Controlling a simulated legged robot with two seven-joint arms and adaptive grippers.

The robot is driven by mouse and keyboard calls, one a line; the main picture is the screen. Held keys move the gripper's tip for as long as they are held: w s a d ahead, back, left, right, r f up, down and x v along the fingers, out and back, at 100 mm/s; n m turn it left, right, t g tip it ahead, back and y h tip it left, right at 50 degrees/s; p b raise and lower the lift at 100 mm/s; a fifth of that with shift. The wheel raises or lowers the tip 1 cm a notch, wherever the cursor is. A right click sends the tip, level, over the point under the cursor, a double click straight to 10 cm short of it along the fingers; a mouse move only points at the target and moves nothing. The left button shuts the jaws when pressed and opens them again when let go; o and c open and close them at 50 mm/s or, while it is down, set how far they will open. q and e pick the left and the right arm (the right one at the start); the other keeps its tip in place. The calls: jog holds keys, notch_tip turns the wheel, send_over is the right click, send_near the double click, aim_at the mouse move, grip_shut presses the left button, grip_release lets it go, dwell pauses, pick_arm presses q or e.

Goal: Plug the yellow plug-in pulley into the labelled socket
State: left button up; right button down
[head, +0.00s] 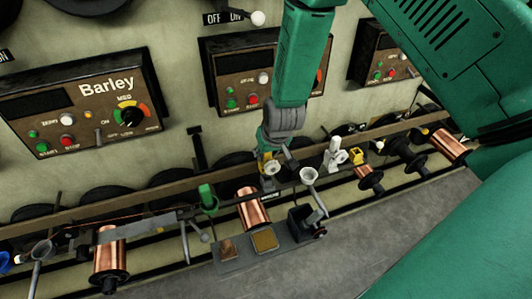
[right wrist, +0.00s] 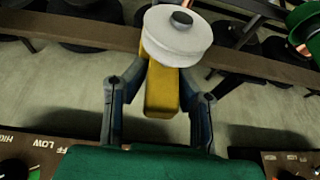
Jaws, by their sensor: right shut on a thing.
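My right gripper (head: 270,160) hangs in front of the rail in the middle of the head view. It is shut on the yellow plug-in pulley (head: 268,168). In the right wrist view, the pulley's yellow body (right wrist: 161,95) lies between the two fingers of the gripper (right wrist: 160,78), with its pale grey wheel (right wrist: 177,38) beyond the fingertips. In the head view the pulley is small and partly hidden by the fingers. My left gripper is not in view.
A long brown rail (head: 150,188) runs behind copper spools (head: 253,208). A green pulley piece (head: 207,197), a white one (head: 335,154) and another yellow piece (head: 355,156) stand along it. A grey funnel (head: 309,176) is close right of the gripper. Grey floor lies in front.

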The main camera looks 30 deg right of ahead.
aim_at(267, 161)
jog(key=shift+p, duration=0.7)
dwell(1.1)
jog(key=shift+f+b, duration=1)
jog(key=shift+f, duration=0.85)
jog(key=c, duration=1.2)
grip_release()
jog(key=shift+r, duration=0.15)
jog(key=v, duration=1.1)
jog(key=shift+s+r, duration=0.25)
